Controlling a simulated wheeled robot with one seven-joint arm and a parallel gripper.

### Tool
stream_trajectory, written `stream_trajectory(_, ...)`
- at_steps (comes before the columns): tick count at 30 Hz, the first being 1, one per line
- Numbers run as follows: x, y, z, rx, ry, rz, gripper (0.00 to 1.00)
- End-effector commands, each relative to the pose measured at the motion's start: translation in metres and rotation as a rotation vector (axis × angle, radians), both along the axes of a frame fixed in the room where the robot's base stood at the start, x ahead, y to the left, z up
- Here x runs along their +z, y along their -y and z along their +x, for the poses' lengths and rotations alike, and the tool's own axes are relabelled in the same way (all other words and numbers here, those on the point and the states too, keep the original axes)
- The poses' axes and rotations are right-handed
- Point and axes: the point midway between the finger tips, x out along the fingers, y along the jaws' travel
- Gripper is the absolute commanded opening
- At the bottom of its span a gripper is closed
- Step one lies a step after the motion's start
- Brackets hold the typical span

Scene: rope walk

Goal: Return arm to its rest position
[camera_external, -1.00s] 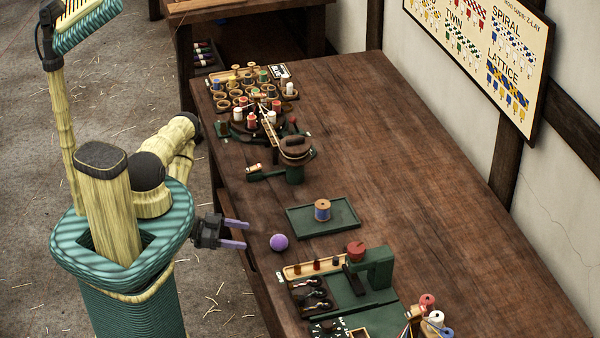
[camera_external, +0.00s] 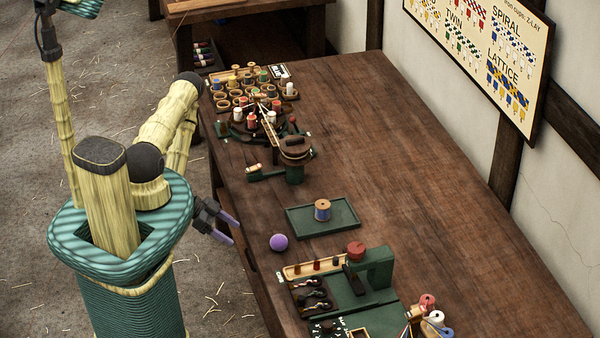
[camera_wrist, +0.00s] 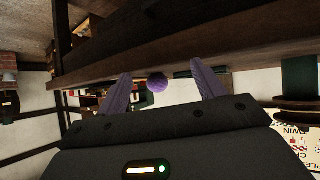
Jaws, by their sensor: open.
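My gripper (camera_external: 226,229) is off the left edge of the workbench (camera_external: 400,150), with its two purple fingers apart and nothing between them. In the wrist view my gripper (camera_wrist: 160,85) shows its fingers spread wide. A purple ball (camera_external: 279,242) rests on the bench near that edge, to the right of the fingers and apart from them. The purple ball also shows in the wrist view (camera_wrist: 157,83), beyond the fingertips. My arm is bent, with its elbow raised beside the bench.
A green tray (camera_external: 348,222) holds a spool (camera_external: 322,209). A green press-like device (camera_external: 372,270) stands in front. A rack of spools and cups (camera_external: 240,85) fills the far left end.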

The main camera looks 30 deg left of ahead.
Motion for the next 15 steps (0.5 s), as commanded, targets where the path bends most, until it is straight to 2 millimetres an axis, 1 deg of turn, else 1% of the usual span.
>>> stream_trajectory(1,0.000,-0.006,0.008,-0.003,-0.006,0.042,0.69)
stream_trajectory(8,0.001,-0.036,0.037,0.019,-0.064,0.223,0.69)
stream_trajectory(11,0.006,-0.049,0.051,0.047,-0.089,0.299,0.69)
stream_trajectory(15,0.018,-0.070,0.073,0.107,-0.123,0.410,0.69)
